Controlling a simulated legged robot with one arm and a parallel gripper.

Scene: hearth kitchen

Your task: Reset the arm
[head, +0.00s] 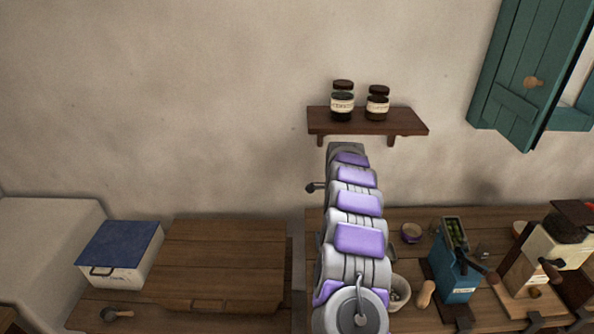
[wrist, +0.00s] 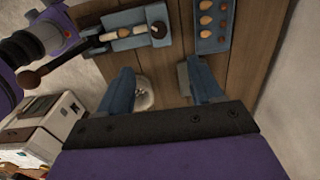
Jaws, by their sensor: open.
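My arm (head: 358,240) stretches up the middle of the head view, in front of the counter and just below the wall shelf. My gripper (wrist: 160,88) shows in the wrist view with its two blue fingers well apart and nothing held between them. In the head view I cannot make out its fingers. Behind the left finger, a pale round bowl (wrist: 146,97) shows against a wooden surface. I cannot tell how far it is from the fingertips.
A shelf (head: 360,128) with two dark jars stands above my arm. Right of the arm are a white bowl (head: 399,291), a blue grinder (head: 455,272) and a cream grinder (head: 545,258). Left are a blue-lidded box (head: 118,252) and a bare wooden top (head: 225,260).

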